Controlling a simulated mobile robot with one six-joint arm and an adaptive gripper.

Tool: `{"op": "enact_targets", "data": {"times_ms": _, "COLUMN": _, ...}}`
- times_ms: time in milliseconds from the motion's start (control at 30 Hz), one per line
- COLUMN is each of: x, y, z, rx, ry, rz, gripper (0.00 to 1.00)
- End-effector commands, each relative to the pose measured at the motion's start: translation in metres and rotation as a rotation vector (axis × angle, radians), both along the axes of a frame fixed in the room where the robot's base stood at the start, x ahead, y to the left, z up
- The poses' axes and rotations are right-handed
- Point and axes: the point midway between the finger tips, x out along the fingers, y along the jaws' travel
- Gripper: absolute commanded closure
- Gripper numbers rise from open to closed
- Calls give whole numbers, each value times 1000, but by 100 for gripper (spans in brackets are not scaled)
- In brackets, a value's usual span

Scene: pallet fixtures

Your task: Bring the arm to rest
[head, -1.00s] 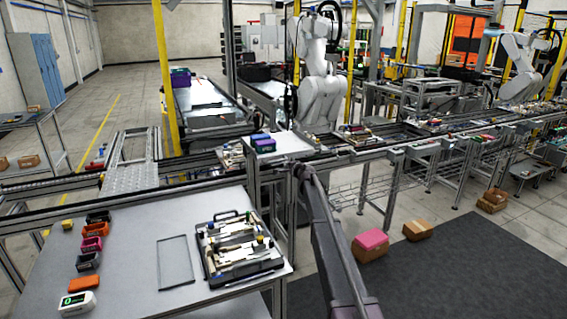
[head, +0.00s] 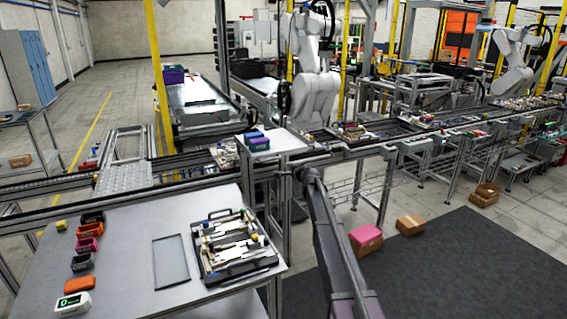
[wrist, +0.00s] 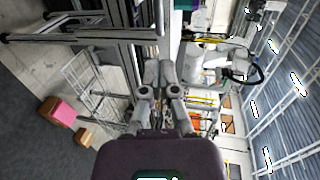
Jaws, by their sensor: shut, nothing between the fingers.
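My arm (head: 335,250) reaches up from the bottom of the head view, over the dark floor mat and just right of the work table (head: 125,240). Its far end is near the conveyor frame, and my gripper's fingers cannot be made out there. In the wrist view my gripper (wrist: 158,72) shows its two grey fingers close together. It is shut and holds nothing. No object touches the fingers.
The table bears a pallet fixture tray (head: 205,280), a flat glass-like plate (head: 171,263) and a row of small coloured devices. A conveyor runs behind. Cardboard boxes (head: 410,225) lie on the floor. The dark mat (head: 460,265) is mostly clear.

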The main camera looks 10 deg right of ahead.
Motion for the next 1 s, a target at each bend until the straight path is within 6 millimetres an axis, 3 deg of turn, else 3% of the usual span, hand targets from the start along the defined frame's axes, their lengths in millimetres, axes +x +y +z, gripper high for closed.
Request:
{"op": "enact_targets", "data": {"times_ms": 167, "x": -21, "y": 8, "z": -6, "rx": -52, "ry": 17, "rz": 41, "gripper": 100}}
{"op": "enact_targets", "data": {"times_ms": 367, "x": -85, "y": 27, "z": -28, "rx": -223, "ry": 81, "rz": 174, "gripper": 100}}
{"op": "enact_targets", "data": {"times_ms": 667, "x": -233, "y": 46, "z": -83, "rx": -592, "ry": 262, "rz": 472, "gripper": 100}}
{"op": "enact_targets", "data": {"times_ms": 1000, "x": -408, "y": 27, "z": -132, "rx": -943, "ry": 532, "rz": 785, "gripper": 100}}
